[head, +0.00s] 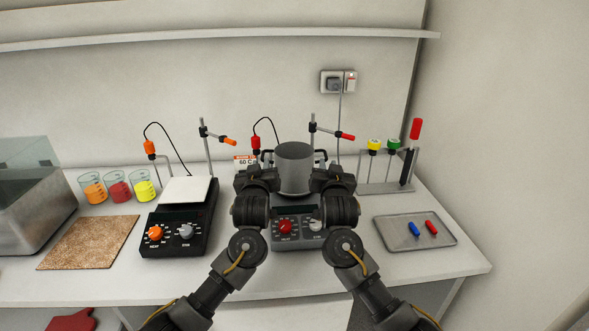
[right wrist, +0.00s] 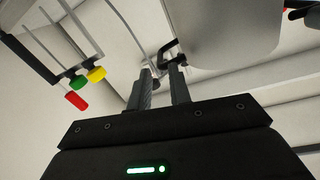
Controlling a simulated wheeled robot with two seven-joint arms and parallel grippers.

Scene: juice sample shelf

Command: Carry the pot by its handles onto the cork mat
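The grey cylindrical pot (head: 294,168) stands upright over the right-hand hot plate (head: 297,236), between my two grippers. Its dark handles stick out left and right. My left gripper (head: 266,164) is at the left handle; its fingers are largely hidden by the wrist. My right gripper (head: 322,164) is at the right handle. In the right wrist view its fingers (right wrist: 160,70) are a little apart, with the black handle (right wrist: 178,46) at their tips and the pot (right wrist: 235,35) beyond. The cork mat (head: 88,242) lies flat and bare on the counter at the left.
A second hot plate (head: 178,229) stands between pot and mat. Beakers (head: 117,187) stand behind the mat, and a metal bath (head: 32,215) is left of it. Clamp stands (head: 207,150) rise behind. A tray (head: 402,238) with two small pieces and a rack (head: 390,187) are right.

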